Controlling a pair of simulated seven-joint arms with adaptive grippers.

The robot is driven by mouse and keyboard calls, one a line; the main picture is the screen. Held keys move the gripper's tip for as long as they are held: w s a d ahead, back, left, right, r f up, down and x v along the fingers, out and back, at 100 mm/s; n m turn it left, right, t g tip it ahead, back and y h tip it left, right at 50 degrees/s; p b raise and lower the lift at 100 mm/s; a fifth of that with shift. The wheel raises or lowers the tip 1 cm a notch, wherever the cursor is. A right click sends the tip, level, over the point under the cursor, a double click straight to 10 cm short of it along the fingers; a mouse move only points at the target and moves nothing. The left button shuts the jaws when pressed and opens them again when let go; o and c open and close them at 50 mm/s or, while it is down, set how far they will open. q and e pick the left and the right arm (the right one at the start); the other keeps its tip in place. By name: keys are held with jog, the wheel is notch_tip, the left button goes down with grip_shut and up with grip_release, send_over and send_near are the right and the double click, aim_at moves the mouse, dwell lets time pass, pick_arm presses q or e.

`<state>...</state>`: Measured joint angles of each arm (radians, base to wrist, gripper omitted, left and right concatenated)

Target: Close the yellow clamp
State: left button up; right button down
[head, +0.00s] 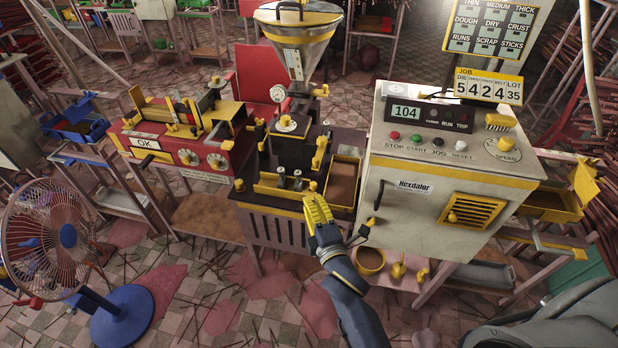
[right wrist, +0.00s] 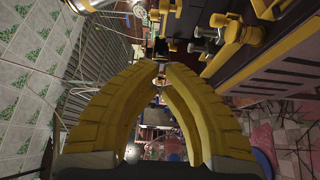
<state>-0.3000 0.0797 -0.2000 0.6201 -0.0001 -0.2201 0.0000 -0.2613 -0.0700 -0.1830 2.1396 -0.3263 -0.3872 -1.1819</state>
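The dark extruder (head: 290,152) stands at the middle of the head view. It carries several yellow parts: an upright lever (head: 320,152) on its right side and a low yellow bar (head: 283,192) at its front with silver bolts. I cannot tell which of these is the clamp, or whether it is open. My right gripper (head: 316,207) is just in front of the extruder's front right corner, and its yellow fingers are brought together with nothing seen between them. In the right wrist view the fingertips (right wrist: 160,68) nearly meet, with yellow knobs (right wrist: 252,32) beyond at upper right. My left gripper is not in view.
The white control cabinet (head: 440,165) stands close at right. A yellow-rimmed tray (head: 344,172) lies between it and the extruder. A red machine (head: 180,150) stands at left, and a fan (head: 60,235) at the front left. The floor in front is strewn with sticks.

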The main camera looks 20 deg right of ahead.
jog(key=w+d, duration=0.2)
jog(key=w, duration=1)
jog(key=shift+w+d, duration=0.25)
jog(key=shift+w, duration=0.15)
jog(key=shift+w, duration=0.1)
jog(key=w+d, duration=0.2)
jog(key=w, duration=0.1)
jog(key=shift+w, duration=0.25)
